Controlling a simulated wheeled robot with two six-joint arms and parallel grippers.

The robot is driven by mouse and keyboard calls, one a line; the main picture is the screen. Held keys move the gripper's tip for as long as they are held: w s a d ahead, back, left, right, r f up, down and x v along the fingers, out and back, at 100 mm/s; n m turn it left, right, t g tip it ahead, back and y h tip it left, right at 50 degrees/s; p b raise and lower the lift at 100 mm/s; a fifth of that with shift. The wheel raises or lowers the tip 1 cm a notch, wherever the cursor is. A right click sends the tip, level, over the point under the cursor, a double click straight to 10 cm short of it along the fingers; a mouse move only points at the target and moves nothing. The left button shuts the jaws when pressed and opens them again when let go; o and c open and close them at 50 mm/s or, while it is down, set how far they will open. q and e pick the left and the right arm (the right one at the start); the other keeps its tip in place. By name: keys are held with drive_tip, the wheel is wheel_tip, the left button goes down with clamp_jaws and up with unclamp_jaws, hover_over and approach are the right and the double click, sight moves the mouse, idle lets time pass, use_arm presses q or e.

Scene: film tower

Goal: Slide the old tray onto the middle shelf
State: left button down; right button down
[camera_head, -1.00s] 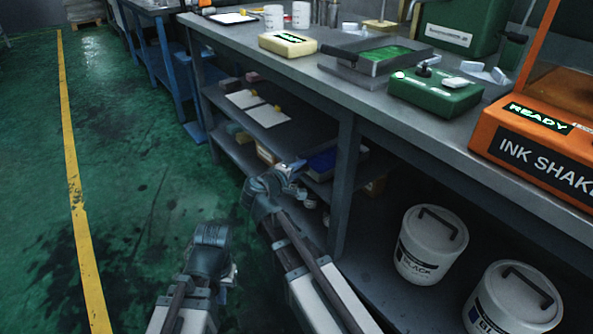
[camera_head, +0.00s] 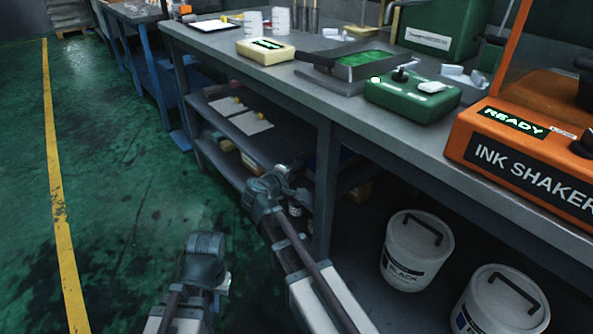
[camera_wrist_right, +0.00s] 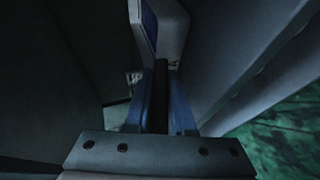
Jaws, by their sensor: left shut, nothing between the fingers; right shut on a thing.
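My right gripper (camera_head: 290,178) is at the shelving under the bench, beside the grey post. In the right wrist view its blue fingers (camera_wrist_right: 160,110) are shut on a dark bar. The bar leads to a pale, rounded thing with a blue face (camera_wrist_right: 172,28), which seems to be the old tray; most of it is hidden. In the head view my arm and the post hide nearly all of it. The shelf with pale cards (camera_head: 222,107) is under the benchtop, with a lower shelf (camera_head: 213,150) below. My left gripper (camera_head: 223,284) is low over the floor, shut and empty.
The bench post (camera_head: 325,190) stands close right of my right gripper. Two white buckets (camera_head: 418,245) (camera_head: 495,305) stand under the bench. A green-filled tray (camera_head: 365,60), green device (camera_head: 412,95) and orange ink shaker (camera_head: 520,150) are on top. The left floor is clear.

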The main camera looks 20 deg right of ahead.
idle(0.3)
drive_tip(key=c, duration=0.7)
unclamp_jaws()
